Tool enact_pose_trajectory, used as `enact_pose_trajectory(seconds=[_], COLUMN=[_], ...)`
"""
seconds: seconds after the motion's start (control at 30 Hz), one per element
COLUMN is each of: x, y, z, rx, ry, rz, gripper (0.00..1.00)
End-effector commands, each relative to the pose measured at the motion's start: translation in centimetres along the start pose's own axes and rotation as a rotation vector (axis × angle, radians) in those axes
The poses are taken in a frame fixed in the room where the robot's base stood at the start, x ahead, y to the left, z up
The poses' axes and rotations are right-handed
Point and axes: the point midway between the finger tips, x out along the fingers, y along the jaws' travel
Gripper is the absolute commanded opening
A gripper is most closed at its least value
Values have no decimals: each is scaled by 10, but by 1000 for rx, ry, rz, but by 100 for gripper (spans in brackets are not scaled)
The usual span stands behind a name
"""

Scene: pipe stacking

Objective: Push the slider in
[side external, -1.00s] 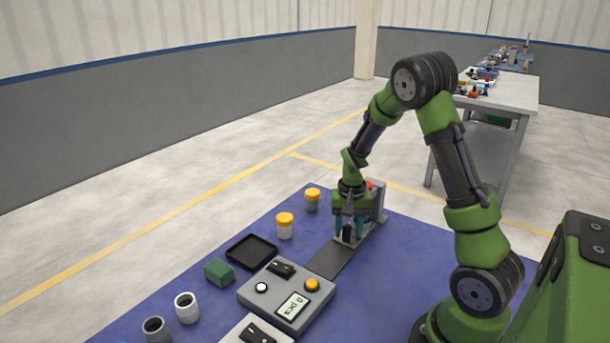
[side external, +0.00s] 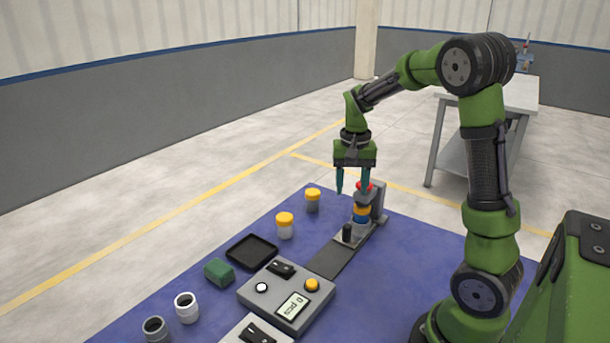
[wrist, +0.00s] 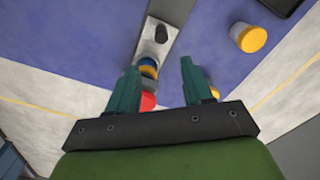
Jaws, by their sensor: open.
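The slider (side external: 346,233) is a plate with an upright black knob on a grey rail (side external: 332,259). The slider's black knob also shows in the wrist view (wrist: 161,34). A stack of pipe pieces (side external: 362,213) in blue, yellow and red stands at the rail's far end, against a grey upright block (side external: 378,199). My gripper (side external: 353,191) is open and empty, above and slightly left of the stack. In the wrist view its fingers (wrist: 155,90) are apart, and the left finger partly hides the stack.
A control box (side external: 287,294) with buttons and a display stands near the rail. A black tray (side external: 252,250), a green block (side external: 219,271), yellow-capped jars (side external: 285,225) and pipe pieces (side external: 187,307) stand to the left. The blue mat is clear right of the rail.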

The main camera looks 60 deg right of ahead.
Motion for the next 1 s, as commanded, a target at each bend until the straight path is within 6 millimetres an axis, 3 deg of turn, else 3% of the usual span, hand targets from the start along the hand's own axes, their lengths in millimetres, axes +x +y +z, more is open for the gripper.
enact_pose_trajectory(seconds=[0.1,0.3,0.73,0.87,1.0], x=[-20,-35,-31,-29,-45], y=[0,0,-1,-14,-34], z=[-1,0,-1,27,79], rx=[0,-1,-16,-94,-224], ry=[3,1,11,34,99], rz=[-1,1,-5,-79,-208], gripper=[51,51,51,51,51])
